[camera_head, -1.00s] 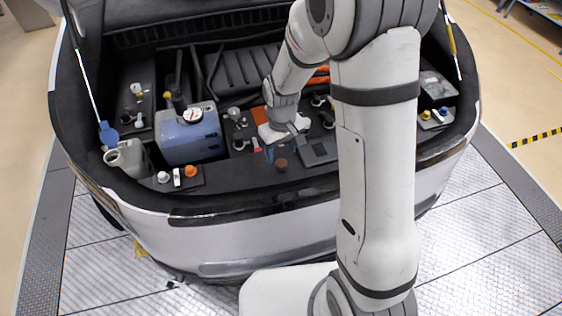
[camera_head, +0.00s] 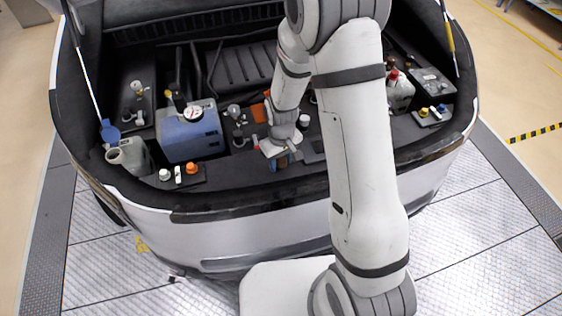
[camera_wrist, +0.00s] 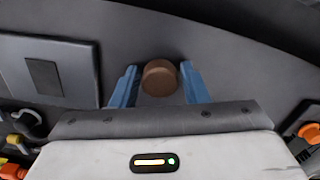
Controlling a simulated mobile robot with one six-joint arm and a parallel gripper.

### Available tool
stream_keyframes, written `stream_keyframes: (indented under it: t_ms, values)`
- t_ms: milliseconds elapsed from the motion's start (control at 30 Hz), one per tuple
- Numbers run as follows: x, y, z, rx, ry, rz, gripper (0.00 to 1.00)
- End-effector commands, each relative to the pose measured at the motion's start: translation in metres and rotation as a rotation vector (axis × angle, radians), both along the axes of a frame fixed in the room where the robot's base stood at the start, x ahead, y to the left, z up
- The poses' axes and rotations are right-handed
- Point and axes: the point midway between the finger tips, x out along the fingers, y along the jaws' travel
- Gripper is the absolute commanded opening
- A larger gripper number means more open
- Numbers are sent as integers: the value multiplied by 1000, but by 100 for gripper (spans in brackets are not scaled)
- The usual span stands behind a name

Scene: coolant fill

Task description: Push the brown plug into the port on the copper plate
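The brown plug (camera_wrist: 160,77) is a short round piece on the dark grey front ledge. It sits between the two blue fingers of my gripper (camera_wrist: 159,84) in the wrist view, with narrow gaps on both sides, so the fingers look open around it. In the head view my gripper (camera_head: 283,160) is low over the ledge and mostly hides the plug. An orange-brown panel (camera_head: 258,112) behind my wrist may be the copper plate. My arm covers part of that area, and I cannot make out the port.
A blue tank (camera_head: 190,135) stands left of my gripper. A small block with white and orange caps (camera_head: 191,168) is on the front ledge. A grey plate (camera_wrist: 45,75) lies beside the plug. A white bottle (camera_head: 400,93) stands at the right.

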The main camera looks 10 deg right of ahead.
Motion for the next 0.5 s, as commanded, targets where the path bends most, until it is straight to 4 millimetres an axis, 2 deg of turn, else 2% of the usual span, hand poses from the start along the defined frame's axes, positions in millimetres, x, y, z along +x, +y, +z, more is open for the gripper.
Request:
stream_keyframes:
  t_ms: [33,367,500]
  values:
    - [0,0,0,0,0,0,37]
    - [0,0,0,0,0,1,10]
    - [0,0,0,0,0,1,10]
